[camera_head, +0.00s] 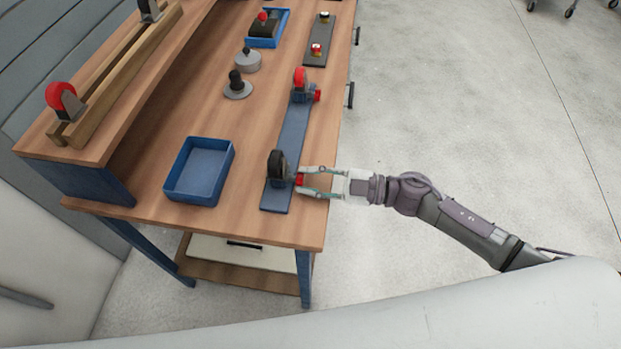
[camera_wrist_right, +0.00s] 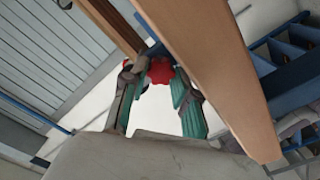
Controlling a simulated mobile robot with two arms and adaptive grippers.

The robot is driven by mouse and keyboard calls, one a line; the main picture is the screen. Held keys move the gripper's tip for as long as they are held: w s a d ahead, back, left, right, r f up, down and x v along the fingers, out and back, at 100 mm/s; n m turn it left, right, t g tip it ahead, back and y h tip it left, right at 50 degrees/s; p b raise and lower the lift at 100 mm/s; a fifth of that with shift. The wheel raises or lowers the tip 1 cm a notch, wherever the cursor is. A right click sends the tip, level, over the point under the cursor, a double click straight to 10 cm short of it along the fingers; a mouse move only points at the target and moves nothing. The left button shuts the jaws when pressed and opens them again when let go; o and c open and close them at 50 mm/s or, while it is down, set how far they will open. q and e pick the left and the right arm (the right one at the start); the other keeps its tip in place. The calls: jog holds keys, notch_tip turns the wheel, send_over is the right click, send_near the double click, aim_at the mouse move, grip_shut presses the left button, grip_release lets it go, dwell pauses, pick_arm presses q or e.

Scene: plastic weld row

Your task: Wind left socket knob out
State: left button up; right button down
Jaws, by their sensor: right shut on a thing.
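A long blue-grey bar (camera_head: 293,135) lies on the workbench with a socket at each end. The near socket carries an upright black disc (camera_head: 278,165) and a red knob (camera_head: 299,179) on its right side. My right gripper (camera_head: 303,182) reaches in from the right and is shut on this near knob. In the right wrist view the lobed red knob (camera_wrist_right: 160,71) sits between the green-lined fingers. The far socket holds a red ring (camera_head: 300,78) and has its own red knob (camera_head: 317,95), with no gripper near it. My left gripper is not in view.
An empty blue tray (camera_head: 171,190) stands left of the bar. Another blue tray (camera_head: 283,38) and a dark plate (camera_head: 320,40) lie at the far end.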

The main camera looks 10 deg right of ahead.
jog(key=shift+n, duration=0.5)
jog(key=c, duration=0.9)
grip_release()
jog(key=shift+o, duration=0.2)
jog(key=shift+s, duration=0.1)
